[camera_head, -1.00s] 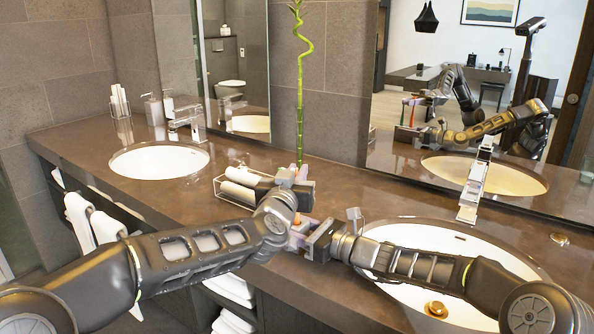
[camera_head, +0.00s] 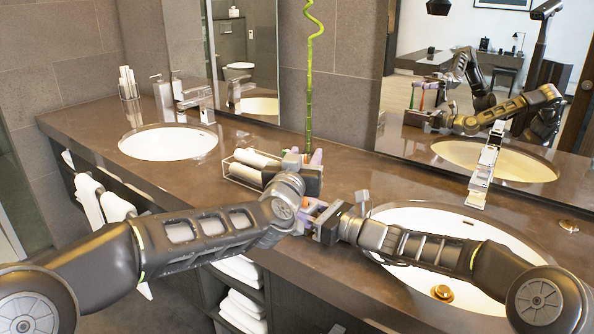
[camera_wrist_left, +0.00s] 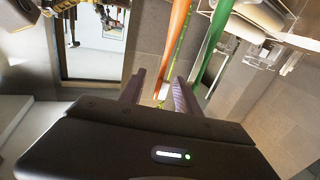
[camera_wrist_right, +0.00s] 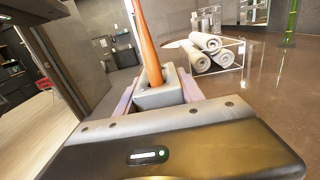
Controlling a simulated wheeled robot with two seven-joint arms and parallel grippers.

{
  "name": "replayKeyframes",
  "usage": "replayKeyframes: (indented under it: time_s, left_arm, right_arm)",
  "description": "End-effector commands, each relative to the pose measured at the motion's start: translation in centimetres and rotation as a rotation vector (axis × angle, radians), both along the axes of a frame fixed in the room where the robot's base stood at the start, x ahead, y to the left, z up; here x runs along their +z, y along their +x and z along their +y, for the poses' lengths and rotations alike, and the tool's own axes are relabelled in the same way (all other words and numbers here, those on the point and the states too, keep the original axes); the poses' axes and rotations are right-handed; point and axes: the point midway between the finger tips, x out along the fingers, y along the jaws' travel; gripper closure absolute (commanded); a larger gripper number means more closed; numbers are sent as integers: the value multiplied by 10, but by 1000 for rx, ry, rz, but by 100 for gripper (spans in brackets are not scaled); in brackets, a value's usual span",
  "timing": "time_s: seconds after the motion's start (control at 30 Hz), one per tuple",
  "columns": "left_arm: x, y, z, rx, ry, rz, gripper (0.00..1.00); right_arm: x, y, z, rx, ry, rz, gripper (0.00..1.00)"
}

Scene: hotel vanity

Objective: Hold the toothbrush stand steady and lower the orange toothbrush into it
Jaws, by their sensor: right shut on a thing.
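My right gripper (camera_wrist_right: 158,90) is shut on the grey toothbrush stand (camera_wrist_right: 158,97), one finger on each side of the cup. The orange toothbrush (camera_wrist_right: 146,42) rises from inside the stand, leaning slightly left in the right wrist view. In the left wrist view the orange toothbrush (camera_wrist_left: 177,38) runs down to between the fingers of my left gripper (camera_wrist_left: 160,82). Those fingers are apart, with a gap around the brush. A green toothbrush (camera_wrist_left: 214,42) shows beside it. In the head view my left gripper (camera_head: 304,158) is above and behind my right one (camera_head: 310,210); my arms mostly hide the stand.
A clear holder with rolled white towels (camera_wrist_right: 211,50) stands close behind the grippers. A bamboo stalk (camera_head: 309,80) rises near the mirror. The right basin (camera_head: 455,235) and its faucet (camera_head: 484,170) lie to the right. Counter (camera_head: 225,165) is free left of the towels.

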Motion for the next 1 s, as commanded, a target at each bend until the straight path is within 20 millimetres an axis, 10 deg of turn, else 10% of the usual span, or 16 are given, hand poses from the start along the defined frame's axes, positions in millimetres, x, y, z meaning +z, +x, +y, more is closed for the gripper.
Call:
replayKeyframes:
  time_s: [0.5, 1.0]
  left_arm:
    - [0, -92, 25, 1, 1, -1, 61]
    - [-1, -105, 28, 1, -1, 0, 61]
  right_arm:
    - [0, 0, 0, 0, 0, 0, 100]
    - [0, 0, 0, 0, 0, 0, 100]
